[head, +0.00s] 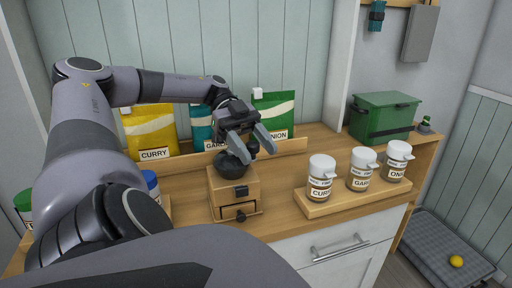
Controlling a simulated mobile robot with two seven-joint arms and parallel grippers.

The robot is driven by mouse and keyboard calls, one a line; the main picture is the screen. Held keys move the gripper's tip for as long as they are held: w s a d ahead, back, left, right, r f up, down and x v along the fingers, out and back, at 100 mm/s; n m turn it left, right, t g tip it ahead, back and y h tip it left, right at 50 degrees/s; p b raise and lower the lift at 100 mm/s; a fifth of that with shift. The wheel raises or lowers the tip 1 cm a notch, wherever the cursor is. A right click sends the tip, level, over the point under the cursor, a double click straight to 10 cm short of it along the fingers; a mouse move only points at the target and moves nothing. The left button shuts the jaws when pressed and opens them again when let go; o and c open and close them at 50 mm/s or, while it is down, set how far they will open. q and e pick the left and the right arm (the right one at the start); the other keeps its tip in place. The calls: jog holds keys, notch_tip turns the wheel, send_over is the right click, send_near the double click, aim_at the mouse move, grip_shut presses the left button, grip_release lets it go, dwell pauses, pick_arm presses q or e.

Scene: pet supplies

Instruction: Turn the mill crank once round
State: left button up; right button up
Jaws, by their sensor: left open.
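The mill is a small wooden box (236,196) with a drawer and a black dome (230,168) on top, standing on the wooden counter. A dark crank knob (253,148) shows at the dome's upper right. The crank's arm is mostly hidden by my gripper. My left gripper (254,146) is open above the mill, fingers pointing down toward the viewer. The knob appears between or just behind the fingers; I cannot tell whether they touch it. My right gripper is not in view.
Seed-style packets, including a yellow curry one (151,132) and a green onion one (274,112), stand behind the mill. Several labelled jars stand on a wooden tray (318,208) at right. A green box (383,118) stands at the back right. Counter between mill and tray is clear.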

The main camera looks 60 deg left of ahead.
aim_at(250, 141)
pick_arm(q)
jog(key=shift+v, duration=3.25)
